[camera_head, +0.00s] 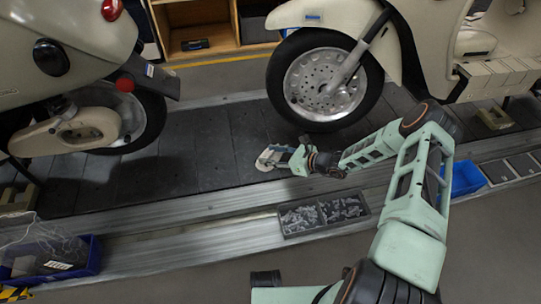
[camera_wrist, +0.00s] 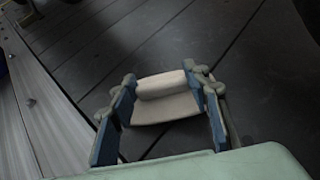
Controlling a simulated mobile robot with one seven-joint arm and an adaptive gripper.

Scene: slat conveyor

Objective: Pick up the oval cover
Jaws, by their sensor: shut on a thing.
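The oval cover (camera_wrist: 165,106) is a cream, curved piece in the wrist view, with a raised rounded ridge along its far side. My gripper (camera_wrist: 163,108) is shut on it, with one blue-padded finger at each side. In the head view the cover (camera_head: 268,157) shows as a small pale shape at the end of my gripper (camera_head: 283,157), above the dark slat conveyor (camera_head: 200,150). The fingers hide the cover's side ends. I cannot tell whether its underside touches the slats.
Two cream scooters stand on the conveyor, one at the left (camera_head: 80,125) and one at the right (camera_head: 330,85). A grey tray of small metal parts (camera_head: 322,215) sits on the near rail. Blue bins stand at left (camera_head: 90,258) and right (camera_head: 466,178). Bare slats lie between the scooters.

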